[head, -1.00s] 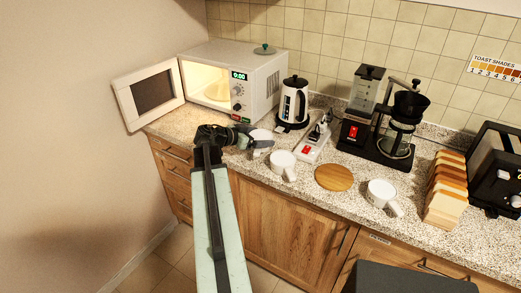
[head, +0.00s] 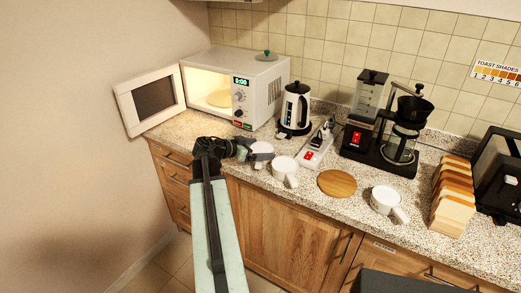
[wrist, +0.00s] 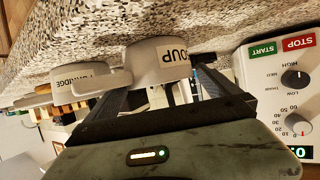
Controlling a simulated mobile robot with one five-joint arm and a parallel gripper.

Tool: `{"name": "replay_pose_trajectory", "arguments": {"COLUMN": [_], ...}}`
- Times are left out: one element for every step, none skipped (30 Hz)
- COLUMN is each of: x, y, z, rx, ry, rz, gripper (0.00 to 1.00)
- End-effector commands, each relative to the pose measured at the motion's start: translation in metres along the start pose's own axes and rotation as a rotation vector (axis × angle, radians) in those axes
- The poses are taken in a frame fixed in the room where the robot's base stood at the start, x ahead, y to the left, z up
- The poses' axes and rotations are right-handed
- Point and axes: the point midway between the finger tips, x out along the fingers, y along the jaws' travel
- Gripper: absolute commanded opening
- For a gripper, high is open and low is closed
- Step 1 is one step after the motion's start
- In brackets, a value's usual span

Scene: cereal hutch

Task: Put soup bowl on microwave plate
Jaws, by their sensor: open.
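The soup bowl (wrist: 160,62), a white handled cup lettered SOUP, stands on the counter. In the wrist view it appears upside down between and just beyond the fingers of my gripper (wrist: 160,88). My gripper is open; I cannot tell whether a finger touches the bowl. In the head view the soup bowl (head: 264,147) is partly hidden by my gripper (head: 256,151), which reaches it from the left. The microwave plate (head: 219,99) is a pale round disc inside the lit microwave (head: 265,88), whose door (head: 152,98) stands wide open to the left.
A second bowl (head: 285,167), whose label seems to read PORRIDGE, stands close to the right. A power strip (head: 315,150), kettle (head: 295,108), round wooden board (head: 337,183), third white cup (head: 385,198) and coffee maker (head: 400,140) stand further right. The wall is at left.

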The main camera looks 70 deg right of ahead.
Motion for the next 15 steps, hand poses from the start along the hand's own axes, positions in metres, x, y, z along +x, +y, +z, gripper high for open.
{"name": "replay_pose_trajectory", "arguments": {"x": [-0.015, -0.022, -0.033, -0.041, -0.049, -0.059, -0.066, -0.073, -0.081, -0.086, -0.091, -0.096, -0.099, -0.102, -0.105], "y": [0.001, 0.001, 0.001, 0.001, 0.001, 0.001, 0.001, 0.001, 0.001, 0.001, 0.001, 0.001, 0.001, 0.001, 0.001], "z": [-0.004, -0.005, -0.005, -0.005, -0.005, -0.005, -0.005, -0.005, -0.004, -0.004, -0.004, -0.003, -0.003, -0.003, -0.002], "rx": [-0.002, -0.002, -0.003, -0.003, -0.002, -0.002, -0.002, -0.002, -0.002, -0.002, -0.002, -0.001, -0.001, 0.0, 0.0], "ry": [0.0, 0.0, 0.001, 0.001, 0.001, 0.001, 0.001, 0.001, 0.0, 0.0, 0.0, 0.0, 0.0, 0.0, 0.0], "rz": [-0.003, -0.004, -0.004, -0.003, -0.004, -0.003, -0.003, -0.004, -0.002, -0.002, -0.003, -0.002, -0.001, 0.0, -0.001], "gripper": [1.0, 1.0, 1.0, 1.0, 1.0, 1.0, 1.0, 1.0, 1.0, 1.0, 1.0, 1.0, 1.0, 1.0, 1.0]}}
